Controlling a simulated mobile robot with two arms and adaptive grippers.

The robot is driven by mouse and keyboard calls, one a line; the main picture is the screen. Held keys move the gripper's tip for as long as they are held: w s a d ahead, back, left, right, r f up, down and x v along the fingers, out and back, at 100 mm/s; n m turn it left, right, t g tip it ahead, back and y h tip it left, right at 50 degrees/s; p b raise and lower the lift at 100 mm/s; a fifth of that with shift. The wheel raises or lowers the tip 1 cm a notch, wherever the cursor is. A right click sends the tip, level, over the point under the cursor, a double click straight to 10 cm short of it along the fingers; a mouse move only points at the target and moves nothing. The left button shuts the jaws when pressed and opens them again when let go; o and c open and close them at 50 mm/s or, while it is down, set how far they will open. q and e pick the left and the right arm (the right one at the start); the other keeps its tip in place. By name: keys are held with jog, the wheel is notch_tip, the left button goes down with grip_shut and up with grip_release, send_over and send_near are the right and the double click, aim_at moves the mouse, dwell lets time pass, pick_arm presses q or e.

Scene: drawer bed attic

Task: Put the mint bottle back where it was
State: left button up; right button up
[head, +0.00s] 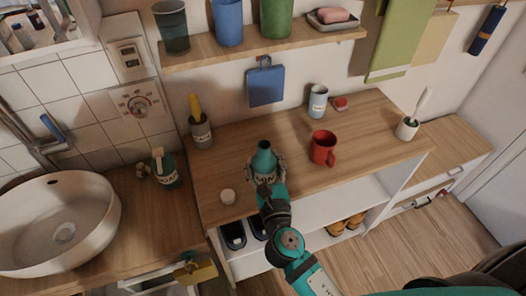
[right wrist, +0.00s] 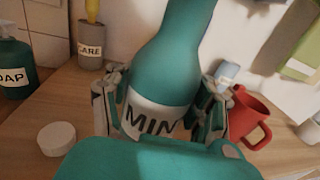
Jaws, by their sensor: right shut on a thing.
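The mint bottle (head: 264,160) is teal with a white label reading "MIN", the rest of the word being covered. It is upright over the wooden counter (head: 222,172), between a white round cap and a red mug. My right gripper (head: 265,182) is shut around the bottle's body. In the right wrist view the bottle (right wrist: 170,65) fills the middle, with the fingers (right wrist: 165,112) on both sides of its label. I cannot tell whether its base touches the counter. My left gripper is not in view.
A white cap (head: 228,196) lies left of the bottle. A red mug (head: 323,148), a light blue cup (head: 317,102) and a grey holder (head: 201,132) stand on the counter. A soap bottle (head: 164,168) stands by the sink (head: 60,222). A shelf (head: 270,48) with cups hangs above.

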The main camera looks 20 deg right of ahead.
jog(key=shift+w+d+f+b, duration=0.25)
jog(key=shift+w+f, duration=0.45)
jog(key=shift+w, duration=0.3)
jog(key=shift+w+d+f+b, duration=0.25)
jog(key=shift+w+f, duration=0.4)
jog(key=shift+w, duration=0.35)
jog(key=shift+w+d+f+b, duration=0.25)
jog(key=shift+w+f, duration=0.45)
jog(key=shift+w, duration=0.3)
jog(key=shift+f, duration=0.15)
jog(key=o, duration=1.3)
jog(key=shift+o, duration=0.2)
jog(key=shift+s, duration=0.15)
jog(key=s, duration=0.3)
jog(key=s+b, duration=0.1)
jog(key=s, duration=0.3)
jog(key=s+a+b, duration=0.1)
jog(key=s, duration=0.2)
jog(key=shift+s, duration=0.9)
